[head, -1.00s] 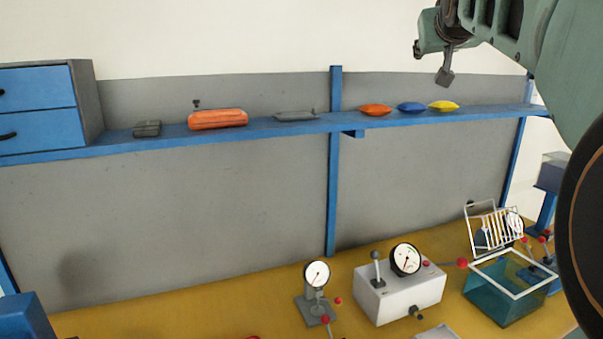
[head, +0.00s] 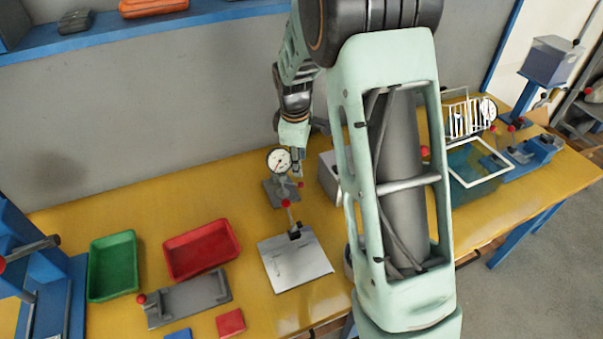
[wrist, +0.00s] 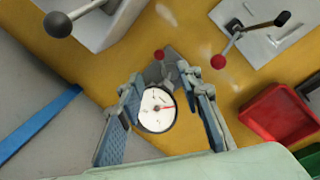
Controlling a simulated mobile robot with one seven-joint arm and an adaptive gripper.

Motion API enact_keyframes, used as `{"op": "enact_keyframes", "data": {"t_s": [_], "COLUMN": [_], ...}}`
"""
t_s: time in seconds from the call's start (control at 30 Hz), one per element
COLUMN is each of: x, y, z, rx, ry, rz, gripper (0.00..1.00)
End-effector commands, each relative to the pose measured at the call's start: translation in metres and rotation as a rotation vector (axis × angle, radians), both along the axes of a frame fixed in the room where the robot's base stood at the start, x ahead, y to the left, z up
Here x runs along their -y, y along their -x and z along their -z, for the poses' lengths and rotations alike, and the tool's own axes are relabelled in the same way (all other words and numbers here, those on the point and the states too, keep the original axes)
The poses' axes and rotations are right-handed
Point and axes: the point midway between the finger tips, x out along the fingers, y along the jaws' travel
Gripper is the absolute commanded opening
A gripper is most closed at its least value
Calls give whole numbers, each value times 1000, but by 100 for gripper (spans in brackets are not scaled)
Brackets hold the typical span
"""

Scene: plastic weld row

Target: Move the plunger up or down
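A small red knob (head: 300,184) is beside the stand. In the wrist view the gauge (wrist: 157,109) shows between the two fingers of my gripper (wrist: 162,80), which are spread apart. The red knob (wrist: 159,55) shows just beyond the fingertips. In the head view my gripper (head: 297,160) is close beside the gauge, pointing down. I cannot make out a separate plunger on the gauge; its lower part is mostly hidden.
A metal plate (head: 290,268) with a red-knobbed lever (head: 286,204) lies in front of the gauge. A white box (head: 329,176) is just right of it, partly behind my arm. Red (head: 202,250) and green (head: 113,267) trays are at left. A teal tank (head: 468,168) stands at right.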

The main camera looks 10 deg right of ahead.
Motion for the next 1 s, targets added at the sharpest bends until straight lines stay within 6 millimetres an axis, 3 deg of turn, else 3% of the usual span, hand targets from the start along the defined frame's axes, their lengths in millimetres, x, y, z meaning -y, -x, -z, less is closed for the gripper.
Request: {"op": "enact_keyframes", "data": {"t_s": [0.53,0.7,1.0], "x": [7,8,8], "y": [-15,-18,-20], "z": [83,97,101], "rx": [1,3,5], "ry": [1,0,0], "rz": [3,4,4], "gripper": [33,33,33]}}
